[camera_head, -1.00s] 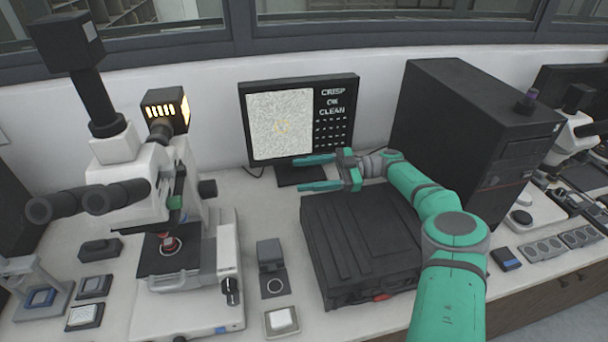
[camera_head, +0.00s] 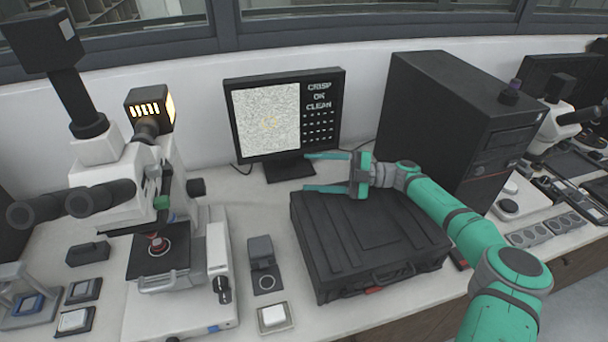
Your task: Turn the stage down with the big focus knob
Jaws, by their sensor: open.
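The white microscope (camera_head: 200,300) stands at the left of the bench. Its dark stage (camera_head: 150,262) carries a small sample in a red-ringed holder (camera_head: 158,246). A black focus knob (camera_head: 222,287) sits low on the right side of the microscope base; its size against any inner knob is hard to tell. My gripper (camera_head: 308,173) is open and empty, fingers pointing left, above the back of the black case and in front of the monitor stand. It is well to the right of the knob and apart from it.
The monitor (camera_head: 285,112) reads "CRISP OK CLEAN". The black case (camera_head: 365,245) lies right of the microscope, with a small dark stand (camera_head: 262,262) and a light block (camera_head: 272,316) between. A computer tower (camera_head: 450,130) stands behind my arm.

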